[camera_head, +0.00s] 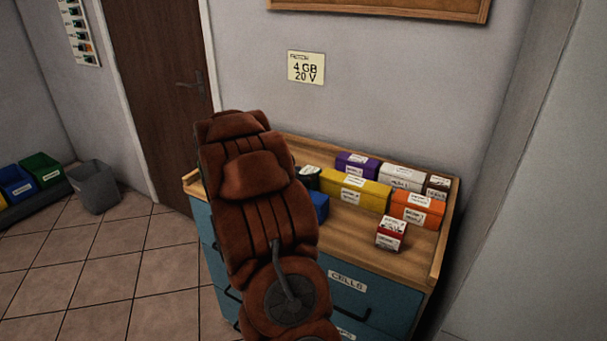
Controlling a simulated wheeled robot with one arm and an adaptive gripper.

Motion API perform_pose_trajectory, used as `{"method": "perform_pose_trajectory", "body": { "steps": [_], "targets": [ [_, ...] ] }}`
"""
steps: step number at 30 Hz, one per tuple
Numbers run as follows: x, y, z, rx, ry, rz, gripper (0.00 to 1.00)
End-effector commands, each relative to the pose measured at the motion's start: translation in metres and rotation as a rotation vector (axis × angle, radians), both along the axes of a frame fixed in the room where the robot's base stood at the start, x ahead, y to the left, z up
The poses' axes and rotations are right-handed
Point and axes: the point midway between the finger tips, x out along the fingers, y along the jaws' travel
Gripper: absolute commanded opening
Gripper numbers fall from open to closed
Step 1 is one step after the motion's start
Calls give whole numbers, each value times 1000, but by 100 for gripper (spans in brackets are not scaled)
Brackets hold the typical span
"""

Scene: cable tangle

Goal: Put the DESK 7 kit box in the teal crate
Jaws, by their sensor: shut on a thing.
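Several labelled boxes stand on the wooden top of a cabinet: purple (356,164), yellow (343,189), white (402,178), orange (417,208) and a small red-and-white one (391,233) near the front. A dark box (307,178) and a blue box (321,207) are partly hidden by my arm. The labels are too small to read surely, so I cannot tell which box is DESK 7. I cannot make out a teal crate. My rust-brown arm rises through the middle of the view; my gripper does not show, nor anything it holds.
The cabinet has teal drawers (375,297), one labelled CELLS, and a raised wooden rim. At far left are a blue bin (16,184), a green bin (42,169) and a grey bin (93,187). Tiled floor (100,260) is clear at left. A wall closes the right side.

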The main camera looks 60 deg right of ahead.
Motion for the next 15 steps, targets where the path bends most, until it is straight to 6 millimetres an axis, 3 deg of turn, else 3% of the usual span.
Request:
{"method": "perform_pose_trajectory", "body": {
  "steps": [8,15],
  "targets": [
    [0,0,-1,0,0,0,83],
    [0,0,-1,0,0,0,84]
  ]
}}
